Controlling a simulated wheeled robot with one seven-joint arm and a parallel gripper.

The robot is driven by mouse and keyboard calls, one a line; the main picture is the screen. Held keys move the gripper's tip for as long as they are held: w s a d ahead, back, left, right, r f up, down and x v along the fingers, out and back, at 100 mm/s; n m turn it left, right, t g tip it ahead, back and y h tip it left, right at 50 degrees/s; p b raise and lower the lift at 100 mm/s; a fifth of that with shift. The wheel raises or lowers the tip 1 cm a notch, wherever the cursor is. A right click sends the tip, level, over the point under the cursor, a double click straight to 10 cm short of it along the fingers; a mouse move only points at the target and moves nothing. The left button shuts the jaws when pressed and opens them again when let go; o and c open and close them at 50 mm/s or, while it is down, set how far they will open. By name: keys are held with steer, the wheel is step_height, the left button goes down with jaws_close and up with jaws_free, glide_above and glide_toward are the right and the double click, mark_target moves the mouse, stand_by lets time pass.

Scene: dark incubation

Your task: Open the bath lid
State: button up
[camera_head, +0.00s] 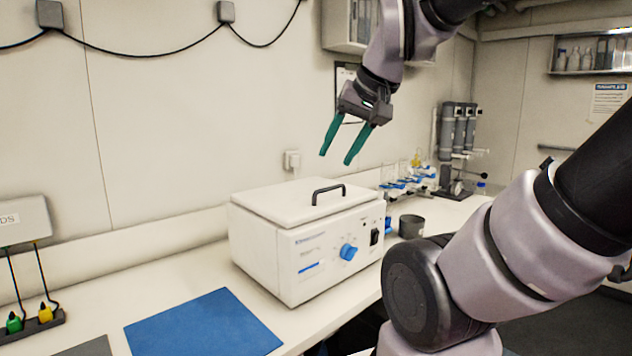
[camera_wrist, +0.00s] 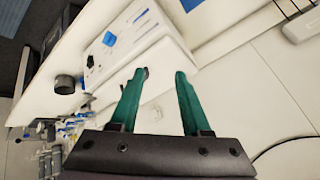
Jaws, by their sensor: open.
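The white bath (camera_head: 308,258) stands on the bench with its lid (camera_head: 300,202) lying flat and closed on top. A black handle (camera_head: 328,190) rises from the lid near its front right. The bath's front has a blue knob and a black switch. My gripper (camera_head: 335,158) is above the bath, apart from the lid, with its green fingers spread and nothing between them. In the wrist view my gripper (camera_wrist: 157,75) shows its open fingers over the white bath (camera_wrist: 105,52); the left fingertip covers most of the handle there.
A blue mat (camera_head: 203,325) lies left of the bath. A dark cup (camera_head: 411,226) stands to its right, with glassware (camera_head: 408,180) behind. A wall outlet (camera_head: 292,160) is behind the bath. My arm's links fill the right foreground.

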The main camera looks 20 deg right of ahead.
steer(key=m+g+h, duration=0.1)
steer(key=m+g, duration=0.4)
steer(key=m, duration=0.4)
glide_above(331, 187)
steer(key=s, duration=0.2)
steer(key=x, duration=0.9)
steer(key=d+x, duration=0.1)
steer(key=x, duration=0.2)
steer(key=shift+s+f, duration=0.15)
steer(key=shift+f, duration=0.3)
jaws_close()
